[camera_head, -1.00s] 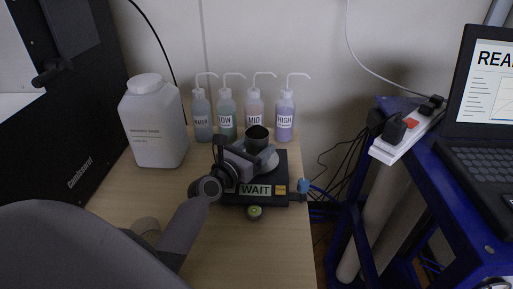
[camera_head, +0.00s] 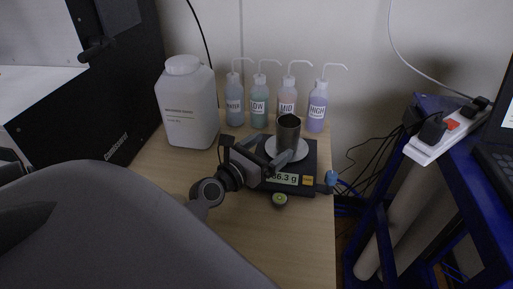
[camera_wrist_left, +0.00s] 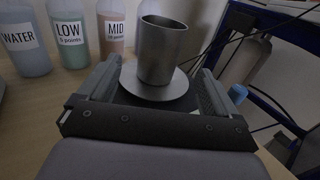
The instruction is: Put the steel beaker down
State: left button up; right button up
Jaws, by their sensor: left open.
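The steel beaker (camera_head: 288,131) stands upright on the round pan (camera_head: 300,153) of a black balance (camera_head: 307,179). The balance display reads a weight ending in 6.3 g, partly covered by my wrist. My left gripper (camera_head: 262,160) is in front of the beaker with its fingers spread. In the left wrist view the beaker (camera_wrist_left: 162,50) rests on the pan (camera_wrist_left: 155,88), beyond and between the two open fingers (camera_wrist_left: 160,92), with clear gaps on both sides. My right gripper is not in view.
Several wash bottles, such as the HIGH one (camera_head: 317,107), stand behind the balance. A white jug (camera_head: 188,105) stands at the left. A blue frame (camera_head: 372,215) and power strip (camera_head: 440,138) are at the right.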

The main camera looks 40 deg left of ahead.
pick_arm(q)
jog(key=shift+s, duration=2.25)
